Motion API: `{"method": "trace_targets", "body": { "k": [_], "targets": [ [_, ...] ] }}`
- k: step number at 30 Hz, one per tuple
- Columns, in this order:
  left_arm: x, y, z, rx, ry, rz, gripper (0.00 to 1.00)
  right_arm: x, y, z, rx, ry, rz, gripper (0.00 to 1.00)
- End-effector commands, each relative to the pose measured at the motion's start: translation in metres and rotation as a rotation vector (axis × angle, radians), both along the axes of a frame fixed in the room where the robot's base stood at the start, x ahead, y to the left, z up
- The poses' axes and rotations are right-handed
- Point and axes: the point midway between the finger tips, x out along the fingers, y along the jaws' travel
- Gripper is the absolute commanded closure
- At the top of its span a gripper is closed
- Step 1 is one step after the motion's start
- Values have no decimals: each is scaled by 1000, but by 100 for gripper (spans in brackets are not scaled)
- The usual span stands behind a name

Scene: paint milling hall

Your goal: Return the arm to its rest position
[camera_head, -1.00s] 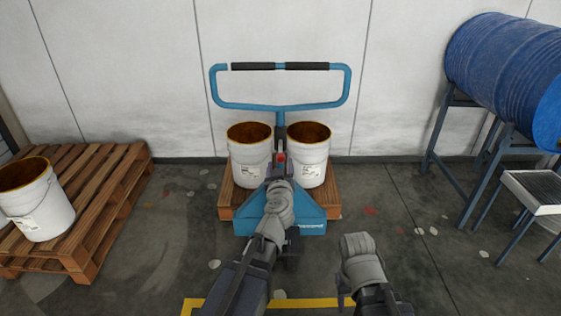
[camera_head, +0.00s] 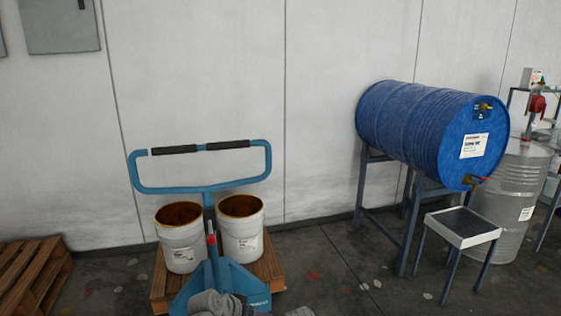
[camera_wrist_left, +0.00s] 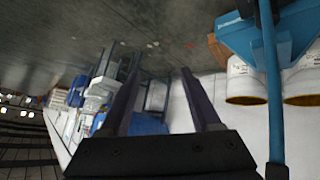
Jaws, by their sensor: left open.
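My left gripper (camera_wrist_left: 160,68) is open, its two dark fingers apart with nothing between them in the left wrist view. Its fingertips do not show in the head view, where only grey parts of my arms show at the bottom edge. The blue pallet jack (camera_head: 208,284) stands at the lower left of the head view; its body also shows at the upper right of the left wrist view (camera_wrist_left: 262,36). Its blue handle bar (camera_wrist_left: 270,90) runs beside my left gripper, apart from the fingers. My right gripper is out of view.
Two white buckets (camera_head: 181,250) (camera_head: 242,236) with brown contents stand on a wooden pallet (camera_head: 270,264) at the jack. A blue drum (camera_head: 410,130) lies on a stand at right, near a small tray table (camera_head: 462,228). Another pallet (camera_head: 38,272) is at left. Open floor lies between.

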Motion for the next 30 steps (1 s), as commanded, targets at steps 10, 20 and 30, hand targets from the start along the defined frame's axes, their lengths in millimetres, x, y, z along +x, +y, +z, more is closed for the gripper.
{"method": "trace_targets", "body": {
  "k": [10,20,30],
  "targets": [
    [-95,87,-57,314,531,263,36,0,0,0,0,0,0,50],
    [-133,40,-58,462,602,162,36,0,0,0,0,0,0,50],
    [-167,-12,-41,580,609,8,36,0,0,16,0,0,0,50]
  ]
}}
